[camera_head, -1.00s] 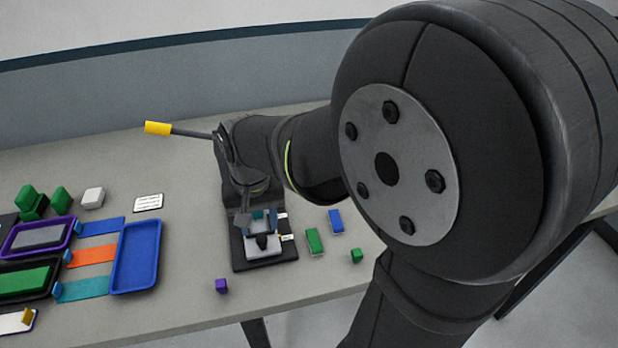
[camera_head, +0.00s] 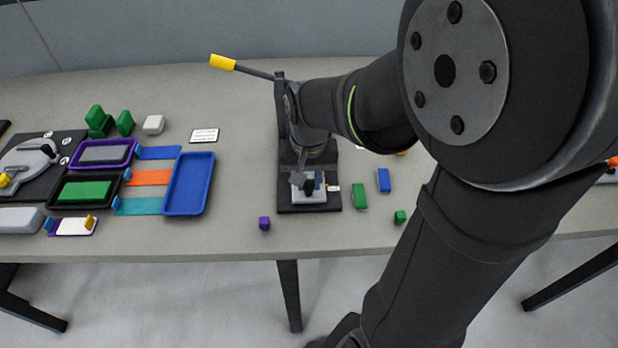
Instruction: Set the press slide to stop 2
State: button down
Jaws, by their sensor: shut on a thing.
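The press (camera_head: 282,115) stands on a dark base plate towards the front of the table, with a yellow-tipped lever (camera_head: 222,62) reaching up to the left. The light grey press slide (camera_head: 308,197) is at the front part of that base. My gripper (camera_head: 308,186) is down at the slide and shut on it; the fingertips are small and partly hidden by the wrist. Small white marks lie along the right side of the base, but the stop numbers are too small to read.
A blue tray (camera_head: 190,184), purple tray (camera_head: 104,153) and coloured strips lie to the left. My arm covers the right side.

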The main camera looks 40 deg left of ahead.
jog(key=w+a, duration=0.7)
jog(key=w, duration=0.1)
jog(key=shift+a, duration=0.4)
jog(key=c, duration=1.2)
grip_release()
jog(key=shift+s, duration=0.1)
jog(key=shift+r, duration=0.1)
notch_tip(320, 180, up, 17)
jog(key=shift+r, duration=0.15)
